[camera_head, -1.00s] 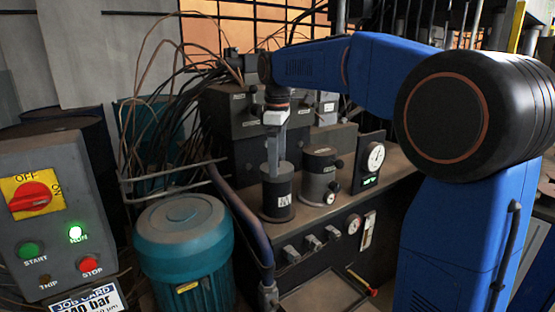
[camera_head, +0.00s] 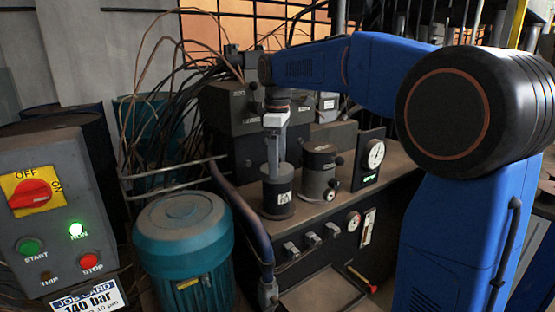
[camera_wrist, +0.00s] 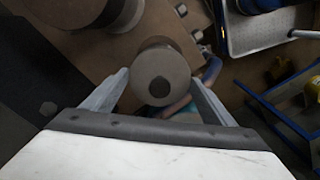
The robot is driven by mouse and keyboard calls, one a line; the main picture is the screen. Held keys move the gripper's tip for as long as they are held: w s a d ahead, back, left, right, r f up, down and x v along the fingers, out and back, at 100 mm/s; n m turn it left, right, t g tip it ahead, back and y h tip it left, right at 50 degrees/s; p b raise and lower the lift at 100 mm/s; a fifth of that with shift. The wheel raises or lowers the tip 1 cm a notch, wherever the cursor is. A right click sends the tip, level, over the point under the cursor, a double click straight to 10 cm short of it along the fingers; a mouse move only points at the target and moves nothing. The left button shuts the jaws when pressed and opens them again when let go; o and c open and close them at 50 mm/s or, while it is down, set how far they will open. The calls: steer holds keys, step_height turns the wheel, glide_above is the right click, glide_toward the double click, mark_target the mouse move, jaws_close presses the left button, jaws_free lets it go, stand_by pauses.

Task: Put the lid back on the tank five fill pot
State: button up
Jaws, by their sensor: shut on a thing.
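My gripper (camera_head: 274,172) points straight down at the top of a dark cylindrical pot (camera_head: 278,199) with a white label, standing upright on the bench. The label is too small to read. In the wrist view, a round grey lid-like top (camera_wrist: 163,64) with a dark round knob or mark lies between the fingers of my gripper (camera_wrist: 158,85). The gripper is shut on this top. I cannot tell whether the lid is seated on the pot or just above it, since the fingers and distance hide the seam.
A second dark cylinder (camera_head: 319,175) with a gauge stands close to the right of the pot. A dial gauge box (camera_head: 369,158) is further right. Dark boxes (camera_head: 231,112) stand behind. A teal motor (camera_head: 184,245) and a control box (camera_head: 50,205) stand to the left.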

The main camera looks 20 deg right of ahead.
steer(key=shift+f, duration=0.75)
steer(key=o, duration=1.2)
steer(key=shift+r, duration=3)
steer(key=shift+s, duration=0.1)
steer(key=s+d+f+m+t, duration=0.1)
steer(key=s+d+f+m, duration=0.15)
steer(key=s, duration=0.65)
steer(key=s+d+f+m+t, duration=0.15)
steer(key=s+f+m, duration=0.25)
steer(key=s, duration=0.5)
steer(key=s+d+f+m, duration=0.1)
steer(key=s+f+m, duration=0.1)
steer(key=s+f, duration=0.2)
steer(key=s+d+f+m+t, duration=0.1)
steer(key=s+f+m, duration=0.1)
steer(key=s+f, duration=0.3)
steer(key=s+d+f+m+t, duration=0.1)
steer(key=s+f+m, duration=0.1)
steer(key=s+f, duration=0.3)
steer(key=shift+s+f, duration=0.15)
steer(key=shift+s, duration=0.45)
